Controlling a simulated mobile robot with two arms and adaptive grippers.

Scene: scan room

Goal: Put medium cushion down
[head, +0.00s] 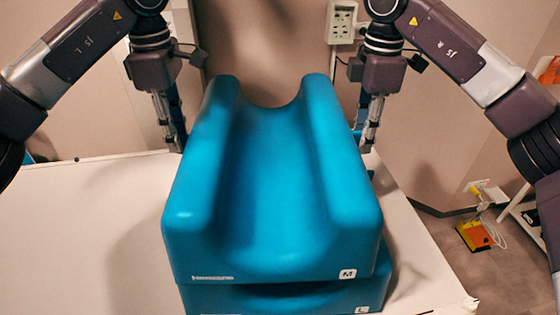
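The medium cushion (275,190) is a blue block with a wide lengthwise groove and an "M" label on its front. It is level, directly above a second blue cushion (280,298) labelled "L". A dark curved gap shows between them, and I cannot tell whether they touch. My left gripper (175,135) points down at the medium cushion's far left side. My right gripper (369,135) points down at its far right side. Both are close against its sides, but contact is unclear. The fingertips are partly hidden, so their opening is not clear.
The cushions are over a white table (70,220), which is bare to the left. A wall socket panel (342,22) is behind. An orange-yellow box (474,236) lies on the floor at right, near a white shelf (525,215).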

